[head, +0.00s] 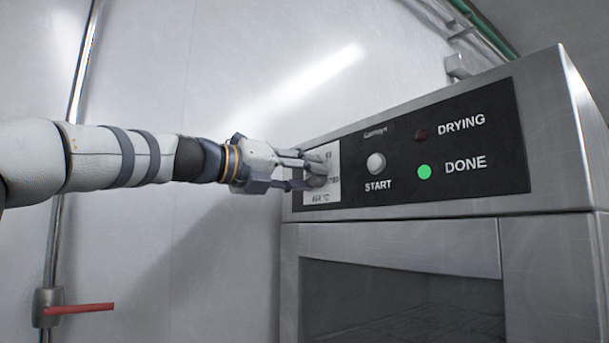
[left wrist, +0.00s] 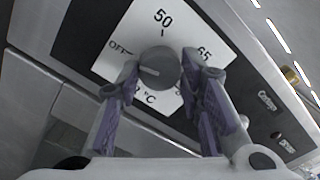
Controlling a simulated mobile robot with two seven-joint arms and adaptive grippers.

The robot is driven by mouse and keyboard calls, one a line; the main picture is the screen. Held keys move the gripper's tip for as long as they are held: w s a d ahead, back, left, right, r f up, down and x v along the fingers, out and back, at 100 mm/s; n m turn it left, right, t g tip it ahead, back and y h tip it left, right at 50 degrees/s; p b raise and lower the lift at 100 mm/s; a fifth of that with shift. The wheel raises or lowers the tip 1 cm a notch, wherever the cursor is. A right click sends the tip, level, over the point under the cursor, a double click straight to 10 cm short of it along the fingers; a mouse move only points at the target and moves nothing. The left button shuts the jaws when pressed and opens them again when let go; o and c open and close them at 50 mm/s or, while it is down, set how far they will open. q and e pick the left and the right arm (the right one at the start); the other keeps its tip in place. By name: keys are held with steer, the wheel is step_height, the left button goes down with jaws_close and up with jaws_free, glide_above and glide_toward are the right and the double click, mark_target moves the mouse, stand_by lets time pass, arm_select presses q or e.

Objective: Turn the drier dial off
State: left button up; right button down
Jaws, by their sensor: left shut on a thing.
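The drier dial (left wrist: 160,67) is a round dark grey knob on a white label plate (left wrist: 125,63) marked OFF, 50, 65 and °C. A pale line on the knob's face lies on the side towards OFF, a little below that word; its exact setting is hard to tell. My left gripper (head: 318,170) reaches in from the left and is shut on the dial, one finger on each side. In the head view the fingers hide most of the dial. My right gripper is not in view.
The drier's black panel (head: 400,200) also carries a white START button (head: 376,163), an unlit DRYING lamp (head: 421,135) and a green lit DONE lamp (head: 424,172). A drier window (head: 400,300) is below. A red-handled valve (head: 80,309) sits on a wall pipe at left.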

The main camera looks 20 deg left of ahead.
arm_select(q)
steer(key=shift+r, duration=0.15)
steer(key=o, duration=0.9)
steer(key=shift+o, duration=1.3)
